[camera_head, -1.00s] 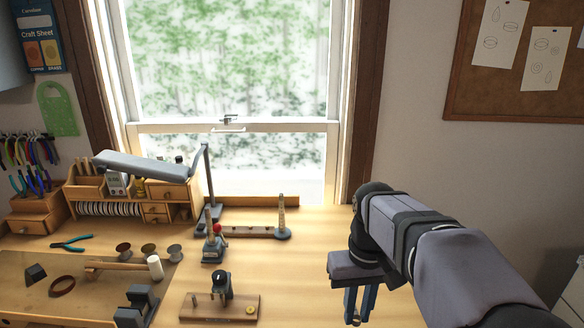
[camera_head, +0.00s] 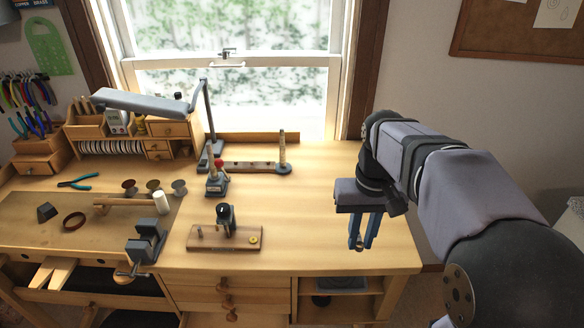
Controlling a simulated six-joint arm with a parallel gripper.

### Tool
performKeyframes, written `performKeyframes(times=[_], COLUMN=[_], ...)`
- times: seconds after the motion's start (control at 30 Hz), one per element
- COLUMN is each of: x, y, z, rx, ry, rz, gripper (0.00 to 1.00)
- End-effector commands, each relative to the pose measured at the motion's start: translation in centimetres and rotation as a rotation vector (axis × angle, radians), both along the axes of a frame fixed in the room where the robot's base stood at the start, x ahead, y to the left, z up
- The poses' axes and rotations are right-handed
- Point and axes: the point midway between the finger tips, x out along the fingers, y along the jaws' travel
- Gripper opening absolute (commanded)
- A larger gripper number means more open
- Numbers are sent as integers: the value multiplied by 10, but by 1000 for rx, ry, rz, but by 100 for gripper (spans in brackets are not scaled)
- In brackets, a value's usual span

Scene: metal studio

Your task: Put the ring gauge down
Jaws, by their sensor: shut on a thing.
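My gripper (camera_head: 362,243) hangs from the arm at right, its blue fingers pointing down over the right part of the bench top. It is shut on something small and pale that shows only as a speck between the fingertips. This is presumably the ring gauge, but its shape is too small and covered to make out. Whether it touches the wood or hangs above it, I cannot tell.
The bench top (camera_head: 325,200) is bare left of my gripper. A wooden block with a dark fixture (camera_head: 225,238) sits near the front edge. A tapered mandrel stand (camera_head: 283,155) and a red-knobbed tool (camera_head: 217,180) stand behind it. A small vise (camera_head: 147,240) is further left.

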Motion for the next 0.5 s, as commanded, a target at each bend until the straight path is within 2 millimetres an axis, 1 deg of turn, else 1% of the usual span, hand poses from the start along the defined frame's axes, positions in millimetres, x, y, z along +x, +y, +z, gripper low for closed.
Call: performKeyframes(times=[0.03, 0.07, 0.2, 0.27, 0.37, 0.5], x=[-2, -3, -9, -8, 5, 29], y=[4, 6, 18, 25, 36, 50], z=[3, 0, -18, -26, -38, -49], rx=[0, 0, 0, 0, 0, 0], ry=[5, 7, 10, 11, 8, 7], rz=[11, 18, 52, 71, 98, 128], gripper=[0, 0, 0, 0, 0, 0])
